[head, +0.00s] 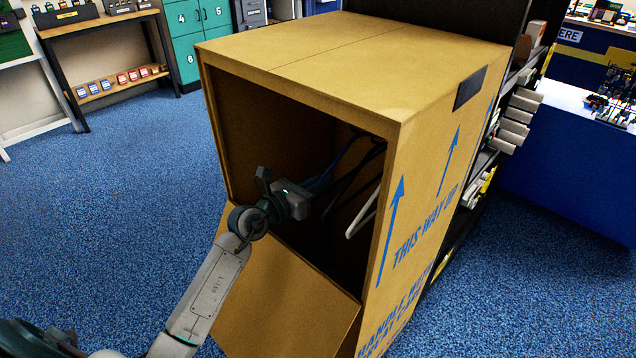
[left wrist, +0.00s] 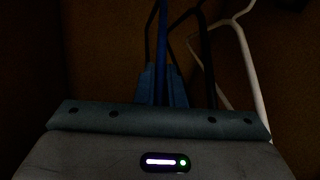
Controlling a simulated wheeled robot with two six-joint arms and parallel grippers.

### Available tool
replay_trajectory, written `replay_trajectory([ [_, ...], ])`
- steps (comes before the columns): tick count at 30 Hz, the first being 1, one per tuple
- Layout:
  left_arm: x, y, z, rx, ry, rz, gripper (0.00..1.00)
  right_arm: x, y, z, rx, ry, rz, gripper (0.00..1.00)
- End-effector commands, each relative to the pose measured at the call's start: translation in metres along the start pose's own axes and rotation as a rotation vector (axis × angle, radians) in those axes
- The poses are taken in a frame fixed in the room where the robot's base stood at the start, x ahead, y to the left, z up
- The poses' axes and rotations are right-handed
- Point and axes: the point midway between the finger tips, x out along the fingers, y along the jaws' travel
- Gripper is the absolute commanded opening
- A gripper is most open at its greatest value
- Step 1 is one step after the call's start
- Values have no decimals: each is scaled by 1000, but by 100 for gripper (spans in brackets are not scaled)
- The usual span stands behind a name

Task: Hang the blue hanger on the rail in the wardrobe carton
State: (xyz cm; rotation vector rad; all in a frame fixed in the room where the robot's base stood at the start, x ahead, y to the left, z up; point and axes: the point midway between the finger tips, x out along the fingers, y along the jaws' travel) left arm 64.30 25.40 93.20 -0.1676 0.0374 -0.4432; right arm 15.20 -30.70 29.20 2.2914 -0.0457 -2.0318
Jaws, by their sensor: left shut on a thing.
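The wardrobe carton (head: 300,58) stands with its front open and its flap hanging down. My left gripper (head: 307,188) is inside the opening, shut on the blue hanger (head: 325,180). In the left wrist view the blue hanger (left wrist: 162,45) runs upright between the blue fingers of my left gripper (left wrist: 162,88). A black hanger (left wrist: 207,60) and a white hanger (left wrist: 247,65) are to its right there; the white hanger (head: 362,213) also shows in the head view. The rail and the blue hanger's hook cannot be made out in the dark interior. My right gripper is out of view.
The carton's right wall (head: 425,190) is close to the hangers. The front flap (head: 270,300) slopes down below my left arm. A dark shelf unit (head: 480,165) stands against the carton's right side. Blue carpet (head: 120,210) is clear to the left.

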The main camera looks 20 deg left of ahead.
Motion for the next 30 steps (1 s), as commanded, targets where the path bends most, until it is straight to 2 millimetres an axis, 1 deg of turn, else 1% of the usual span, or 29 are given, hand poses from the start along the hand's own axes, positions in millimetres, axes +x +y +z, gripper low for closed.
replay_trajectory([
  [1, 0, 0, 0, 0, 0, 0, 15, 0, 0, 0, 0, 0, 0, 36],
  [4, 0, 0, 0, 0, 0, 0, 35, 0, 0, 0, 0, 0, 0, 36],
  [12, 0, 0, 0, 0, 0, 0, 35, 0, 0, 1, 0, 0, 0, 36],
  [16, -7, 1, -1, 1, 1, 1, 35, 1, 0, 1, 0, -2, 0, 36],
  [20, -26, 0, -2, 4, 4, 0, 35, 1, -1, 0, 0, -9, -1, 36],
  [26, -64, 0, -2, 5, 6, 0, 35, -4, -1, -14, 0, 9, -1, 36],
  [30, -85, 0, -1, 4, 5, -2, 35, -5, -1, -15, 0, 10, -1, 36],
])
